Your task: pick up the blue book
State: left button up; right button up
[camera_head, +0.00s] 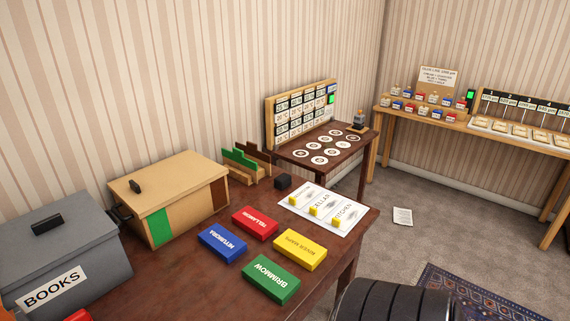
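The blue book (222,243) lies flat on the dark wooden table, with white lettering that reads upside down from here. A red book (255,223) lies just behind it to the right. A green book (271,279) lies to its front right, and a yellow book (300,250) lies further right. The books appear apart from each other. Neither of my grippers is in view.
A grey box labelled BOOKS (62,262) and a tan box with a green panel (175,196) stand left of the books. A white card with yellow-tagged keys (322,210) lies behind right. Bare tabletop (190,290) shows in front of the blue book.

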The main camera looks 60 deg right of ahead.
aim_at(224, 244)
jog(key=z, duration=1.45)
